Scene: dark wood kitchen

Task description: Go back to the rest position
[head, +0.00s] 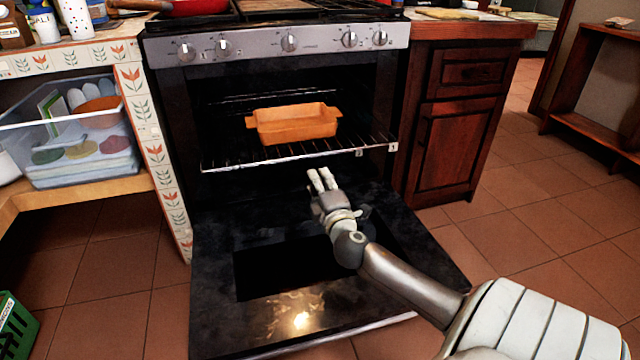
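My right gripper (321,175) is in front of the oven, above the lowered oven door (215,300). It is apart from the orange baking dish, and nothing shows between its fingers. Its two pale fingers lie close together at this angle, so I cannot tell whether they are open or shut. My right arm comes in from the lower right. My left gripper is not in the head view. The orange rectangular baking dish (295,127) sits upright on the oven rack (225,158), inside the open oven.
The oven door is folded down, reaching out over the tiled floor (540,240). A wooden cabinet (445,150) stands right of the oven. A clear plastic bin (80,165) sits on a shelf at the left. A green crate (18,330) is at the lower left. Floor at the right is clear.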

